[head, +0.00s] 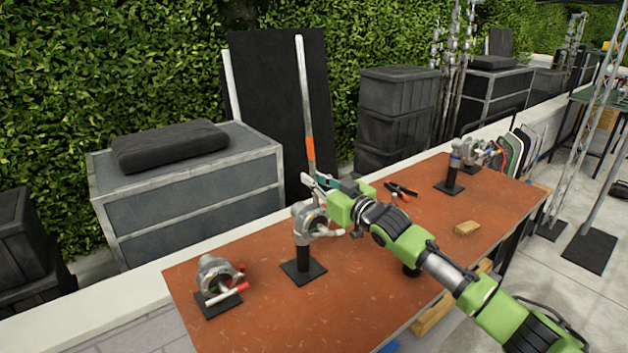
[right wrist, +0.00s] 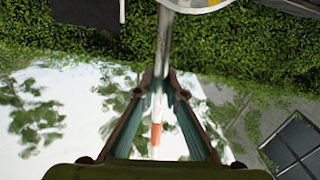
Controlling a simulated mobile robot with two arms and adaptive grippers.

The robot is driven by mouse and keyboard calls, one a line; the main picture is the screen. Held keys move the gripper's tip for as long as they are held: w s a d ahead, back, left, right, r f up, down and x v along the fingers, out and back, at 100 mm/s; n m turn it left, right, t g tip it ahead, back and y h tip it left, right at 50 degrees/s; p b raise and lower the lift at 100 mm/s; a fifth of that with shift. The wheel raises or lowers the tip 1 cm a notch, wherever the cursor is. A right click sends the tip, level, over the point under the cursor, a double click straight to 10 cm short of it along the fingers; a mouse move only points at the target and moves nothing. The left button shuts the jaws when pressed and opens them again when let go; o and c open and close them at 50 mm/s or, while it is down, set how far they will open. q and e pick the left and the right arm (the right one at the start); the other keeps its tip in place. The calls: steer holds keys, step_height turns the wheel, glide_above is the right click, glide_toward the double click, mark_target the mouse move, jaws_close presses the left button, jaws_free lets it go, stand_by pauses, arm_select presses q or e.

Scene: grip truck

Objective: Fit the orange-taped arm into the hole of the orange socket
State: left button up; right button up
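The orange-taped arm (head: 303,90) is a long silver rod standing nearly upright, with an orange band near its lower part. My right gripper (head: 318,183) is around its lower part. In the right wrist view, the teal fingers (right wrist: 160,82) close on the silver rod (right wrist: 164,45), and the orange band (right wrist: 156,133) shows between them. A grey clamp head (head: 303,218) on a black post stands just below my gripper. Part of a grey rounded piece with yellow (right wrist: 197,5) shows at the wrist view's top edge. I cannot make out the orange socket's marking or hole. My left gripper is out of view.
On the reddish table (head: 250,255), another clamp head (head: 216,275) with red-marked handles stands at left, and a blue-marked one (head: 456,160) at far right. Black-and-orange pliers (head: 401,190) and a wooden block (head: 467,228) lie right of my gripper. Dark panels and cases stand behind.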

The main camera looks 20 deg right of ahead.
mark_target(312, 146)
jaws_close()
steer(key=shift+s+a+r+p, duration=0.1)
steer(key=shift+a+r+p, duration=0.05)
steer(key=shift+r+p, duration=1.35)
steer(key=shift+a+r+p, duration=0.2)
steer(key=shift+r+p, duration=1.05)
steer(key=shift+r, duration=0.5)
steer(key=shift+s+a+r+p, duration=0.1)
steer(key=shift+a+r+p, duration=0.05)
steer(key=shift+r+p, duration=1.35)
steer(key=shift+r, duration=0.1)
